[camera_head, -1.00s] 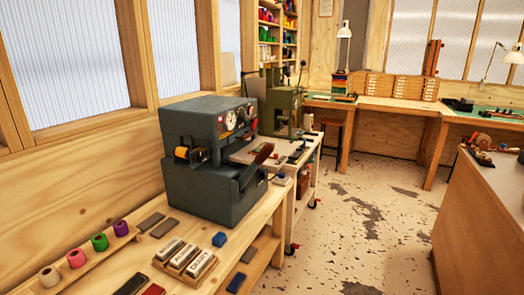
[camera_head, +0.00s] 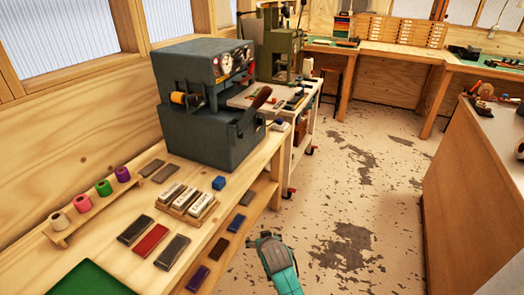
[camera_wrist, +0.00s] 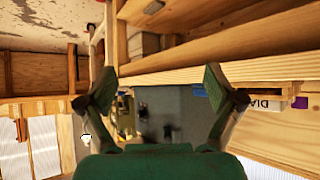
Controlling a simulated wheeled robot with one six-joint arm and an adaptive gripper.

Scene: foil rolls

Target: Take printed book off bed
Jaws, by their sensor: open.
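The dark blue-grey press (camera_head: 205,105) stands on the wooden bench, with an orange foil roll (camera_head: 180,97) at its side and two dials on its upper front. Its bed is turned away from the head camera, and I cannot make out a book on it. My arm's teal end shows low in the head view over the floor, right of the bench, apart from the press. In the wrist view my gripper (camera_wrist: 160,85) is open, with nothing between its fingers. Part of the grey press (camera_wrist: 165,112) shows beyond the fingers.
Dark and red flat blocks (camera_head: 151,240), a tray of lettered blocks (camera_head: 187,203) and a rack of coloured rolls (camera_head: 93,199) lie on the bench. A green machine (camera_head: 280,45) stands behind on a cart. A counter (camera_head: 470,190) is at right. Open floor (camera_head: 370,200) lies between.

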